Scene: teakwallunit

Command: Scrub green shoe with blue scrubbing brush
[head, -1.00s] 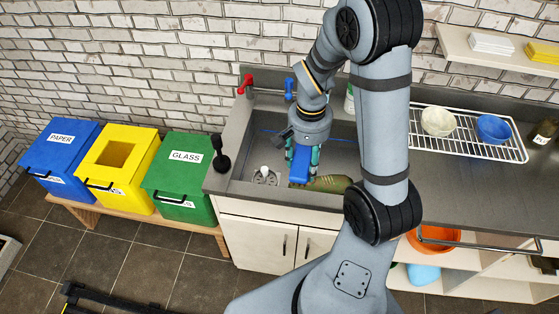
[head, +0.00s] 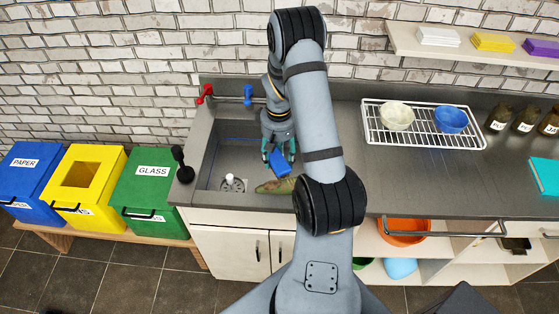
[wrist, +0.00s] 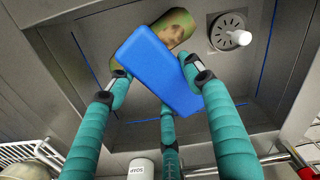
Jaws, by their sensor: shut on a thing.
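The blue scrubbing brush (wrist: 158,72) is held between the teal fingers of my gripper (wrist: 160,85) in the wrist view. In the head view the brush (head: 279,163) hangs tilted under my gripper (head: 279,150), over the sink. The green shoe (head: 272,186) lies in the sink near its front wall, just below the brush. In the wrist view the shoe (wrist: 178,24) is partly covered by the brush. I cannot tell whether brush and shoe touch. The brush's bristles are hidden.
The sink (head: 213,150) has a drain with a white plug (head: 230,179). Red (head: 204,92) and blue (head: 248,91) taps stand behind it. A soap bottle (wrist: 143,166) is close to my fingers. A rack with bowls (head: 423,140) stands right; a black plunger-like thing (head: 182,165) stands left.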

